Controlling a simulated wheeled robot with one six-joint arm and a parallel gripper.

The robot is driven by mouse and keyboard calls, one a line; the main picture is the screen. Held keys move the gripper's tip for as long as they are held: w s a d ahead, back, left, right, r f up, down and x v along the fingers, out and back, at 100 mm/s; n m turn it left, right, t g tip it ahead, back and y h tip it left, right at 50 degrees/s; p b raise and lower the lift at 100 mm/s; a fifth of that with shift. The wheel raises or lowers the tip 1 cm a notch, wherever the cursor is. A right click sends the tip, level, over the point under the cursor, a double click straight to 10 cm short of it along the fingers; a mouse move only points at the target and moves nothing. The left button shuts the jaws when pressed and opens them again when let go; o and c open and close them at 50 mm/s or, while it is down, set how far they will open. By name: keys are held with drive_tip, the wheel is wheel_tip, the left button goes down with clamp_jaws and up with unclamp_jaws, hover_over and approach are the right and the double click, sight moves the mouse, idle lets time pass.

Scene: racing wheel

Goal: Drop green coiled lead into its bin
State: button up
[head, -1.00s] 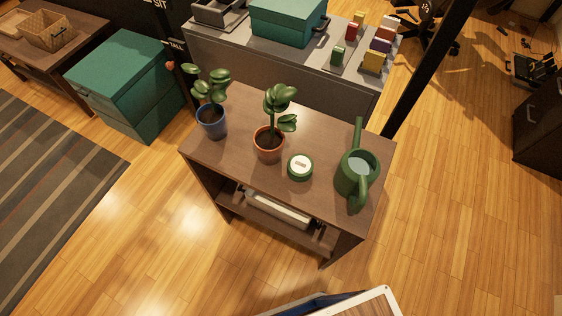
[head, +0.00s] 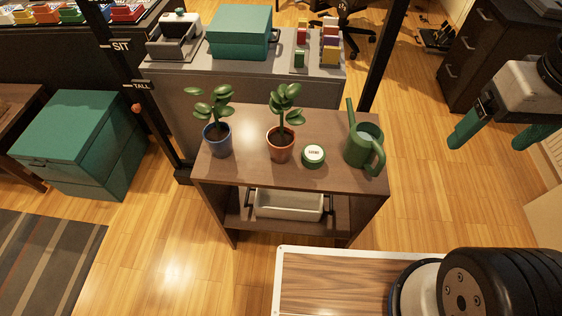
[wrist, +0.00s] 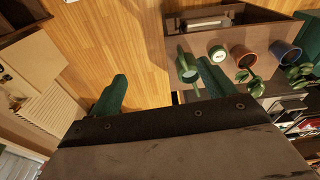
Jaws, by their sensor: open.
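I cannot make out a green coiled lead in either view. A row of small coloured bins (head: 72,13) stands at the far top left of the head view; one at its edge looks green, but their contents are too small to tell. My gripper (head: 497,136) is at the right of the head view, high over the floor, with its green fingers apart. It also shows in the wrist view (wrist: 162,90), open with nothing between the fingers.
A brown stand (head: 245,172) holds two potted plants, a round green tin (head: 313,155) and a green watering can (head: 364,148). A grey counter (head: 190,90) with a teal box (head: 240,32) is behind. A teal cabinet (head: 80,135) stands left. Floor is clear on the right.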

drive_tip(key=w+a+f+n, duration=0.3)
drive_tip(key=w+a+n, duration=0.1)
drive_tip(key=w+n, duration=0.3)
drive_tip(key=n+g, duration=0.1)
drive_tip(key=n, duration=1.8)
hover_over(314, 152)
drive_tip(key=f, duration=2.1)
drive_tip(key=shift+s+d+f, duration=0.1)
drive_tip(key=shift+d+f, duration=0.05)
drive_tip(key=shift+d, duration=0.1)
drive_tip(key=f, duration=0.8)
drive_tip(key=shift+a+f, duration=0.1)
drive_tip(key=shift+a, duration=0.2)
drive_tip(key=c, duration=1.2)
drive_tip(key=shift+o, duration=0.2)
